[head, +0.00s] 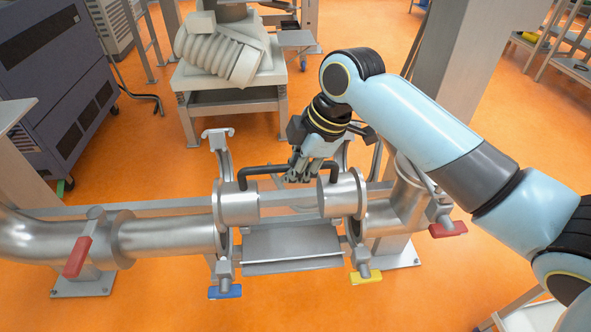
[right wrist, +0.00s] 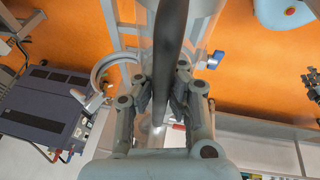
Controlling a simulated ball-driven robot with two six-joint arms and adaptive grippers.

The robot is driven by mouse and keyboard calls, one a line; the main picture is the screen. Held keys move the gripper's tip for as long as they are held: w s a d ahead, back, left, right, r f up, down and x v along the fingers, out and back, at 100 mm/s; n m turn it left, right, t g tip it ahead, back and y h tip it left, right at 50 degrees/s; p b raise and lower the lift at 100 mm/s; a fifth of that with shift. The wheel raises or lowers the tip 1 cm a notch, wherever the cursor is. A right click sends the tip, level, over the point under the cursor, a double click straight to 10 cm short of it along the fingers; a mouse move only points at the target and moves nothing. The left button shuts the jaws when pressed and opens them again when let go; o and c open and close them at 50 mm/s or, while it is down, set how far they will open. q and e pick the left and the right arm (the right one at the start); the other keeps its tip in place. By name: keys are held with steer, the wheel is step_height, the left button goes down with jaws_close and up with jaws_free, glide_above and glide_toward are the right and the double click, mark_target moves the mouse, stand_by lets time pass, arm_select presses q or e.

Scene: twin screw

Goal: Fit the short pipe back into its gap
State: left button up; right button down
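The short pipe (head: 240,204) is grey metal with two wide round ends, and a black handle (head: 262,168) bridges them. It lies between the fixed left pipe (head: 165,237) and the fixed right pipe (head: 390,217). Its ends appear slightly higher in the picture than the fixed pipe ends. My right gripper (head: 298,172) is at the middle of the handle. In the right wrist view the fingers (right wrist: 162,95) close in on both sides of the dark handle (right wrist: 170,45). My left gripper is not in view.
Open clamps with a blue lever (head: 225,292) and a yellow lever (head: 366,277) flank the gap. A metal tray (head: 292,246) sits below. Red valve levers (head: 77,256) stick out on the fixed pipes. A dark cabinet (head: 55,85) stands behind left.

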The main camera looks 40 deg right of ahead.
mark_target(295, 189)
steer(key=shift+f+b, duration=2.45)
steer(key=shift+b, duration=0.25)
steer(key=shift+f+b, duration=0.65)
steer(key=shift+f, duration=1.55)
steer(key=c, duration=1.4)
jaws_free()
steer(key=shift+s+f, duration=0.1)
steer(key=shift+f, duration=0.05)
steer(key=v, duration=1.2)
